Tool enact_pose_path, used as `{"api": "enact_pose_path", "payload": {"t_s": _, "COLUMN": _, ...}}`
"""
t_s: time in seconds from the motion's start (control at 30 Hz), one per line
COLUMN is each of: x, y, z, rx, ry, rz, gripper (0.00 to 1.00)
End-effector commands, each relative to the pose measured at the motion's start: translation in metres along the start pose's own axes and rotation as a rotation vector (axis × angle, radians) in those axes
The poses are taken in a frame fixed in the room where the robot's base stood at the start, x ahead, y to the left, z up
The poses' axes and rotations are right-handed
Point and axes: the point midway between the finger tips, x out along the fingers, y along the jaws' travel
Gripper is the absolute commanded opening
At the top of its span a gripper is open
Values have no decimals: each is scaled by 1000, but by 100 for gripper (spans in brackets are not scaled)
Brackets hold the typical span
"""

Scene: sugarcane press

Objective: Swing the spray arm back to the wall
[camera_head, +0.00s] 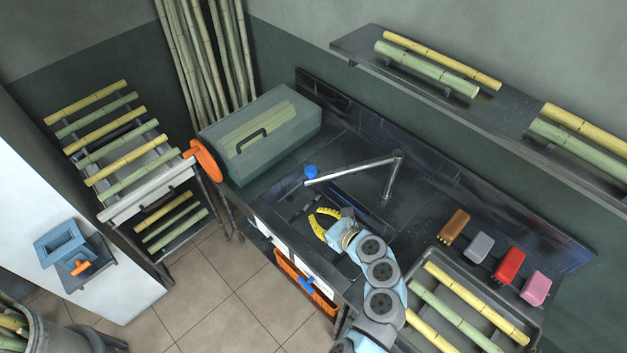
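The spray arm (350,171) is a grey metal pipe. It runs level from the top of an upright post at the back of the dark counter, out to the left over the sink area. A blue knob (311,171) shows by its free left end. My gripper (312,213) has yellow fingers, spread apart with nothing seen between them. It is below the pipe's free end in the picture, over the counter's front part, and apart from the pipe. The wall (440,160) with dark tiles stands behind the post.
A clear-lidded box (262,130) with an orange disc (206,160) stands left of the spray arm. A tray of canes (415,262) and several coloured blocks (510,265) lie to the right. A shelf with canes (490,100) juts out above.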

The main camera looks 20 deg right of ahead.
Motion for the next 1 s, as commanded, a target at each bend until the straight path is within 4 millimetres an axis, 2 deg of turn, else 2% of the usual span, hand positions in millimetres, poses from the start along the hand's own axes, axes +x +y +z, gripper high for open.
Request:
{"api": "enact_pose_path", "payload": {"t_s": 0.1, "x": -30, "y": -8, "z": 16, "rx": 49, "ry": -80, "rz": -87, "gripper": 0}}
{"api": "enact_pose_path", "payload": {"t_s": 0.3, "x": -72, "y": -21, "z": 34, "rx": 104, "ry": -175, "rz": -201, "gripper": 0}}
{"api": "enact_pose_path", "payload": {"t_s": 0.47, "x": -88, "y": -26, "z": 39, "rx": 122, "ry": -206, "rz": -242, "gripper": 0}}
{"api": "enact_pose_path", "payload": {"t_s": 0.67, "x": -80, "y": -30, "z": 43, "rx": 123, "ry": -211, "rz": -246, "gripper": 0}}
{"api": "enact_pose_path", "payload": {"t_s": 1.0, "x": -38, "y": -40, "z": 52, "rx": 120, "ry": -209, "rz": -242, "gripper": 0}}
